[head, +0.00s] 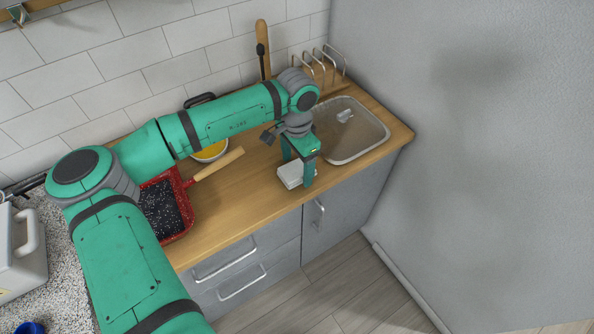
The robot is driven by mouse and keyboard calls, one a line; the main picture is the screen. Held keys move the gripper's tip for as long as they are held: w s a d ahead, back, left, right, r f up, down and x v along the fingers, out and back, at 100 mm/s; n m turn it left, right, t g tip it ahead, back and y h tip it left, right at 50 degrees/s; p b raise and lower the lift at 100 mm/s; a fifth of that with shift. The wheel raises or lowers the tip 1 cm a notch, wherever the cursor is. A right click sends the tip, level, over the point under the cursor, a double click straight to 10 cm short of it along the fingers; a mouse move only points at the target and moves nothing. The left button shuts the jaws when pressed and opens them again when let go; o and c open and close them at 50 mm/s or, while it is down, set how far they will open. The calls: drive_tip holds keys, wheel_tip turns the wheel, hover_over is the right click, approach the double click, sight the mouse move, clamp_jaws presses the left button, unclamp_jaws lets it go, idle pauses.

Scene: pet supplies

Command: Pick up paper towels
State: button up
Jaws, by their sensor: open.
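A small white flat stack, which looks like the paper towels (290,178), lies on the wooden countertop near its front edge, left of the sink. My gripper (299,171) points down over it with its jaws open. One finger comes down at the right side of the stack; the other is behind it, its tip partly hidden. I cannot tell whether the fingers touch the stack.
A sink (352,135) is set into the counter on the right, with a wire rack (322,68) behind it. A red tray (180,205) with dark contents, a wooden-handled tool (218,165) and a bowl of something yellow (210,153) are left. A grey wall (470,150) bounds the right.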

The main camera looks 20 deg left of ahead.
sight(297, 169)
drive_tip(key=c, duration=1.1)
drive_tip(key=shift+r, duration=0.15)
drive_tip(key=shift+r, duration=0.25)
wheel_tip(297, 169, up, 3)
drive_tip(key=shift+f, duration=0.2)
drive_tip(key=s+d+r, duration=0.2)
drive_tip(key=d+r, duration=0.2)
drive_tip(key=d, duration=0.2)
drive_tip(key=s+d+r, duration=0.2)
drive_tip(key=d+r, duration=0.3)
drive_tip(key=d, duration=0.2)
drive_tip(key=shift+s+r, duration=0.3)
drive_tip(key=shift+s, duration=0.05)
drive_tip(key=shift+o, duration=0.4)
drive_tip(key=shift+d, duration=0.1)
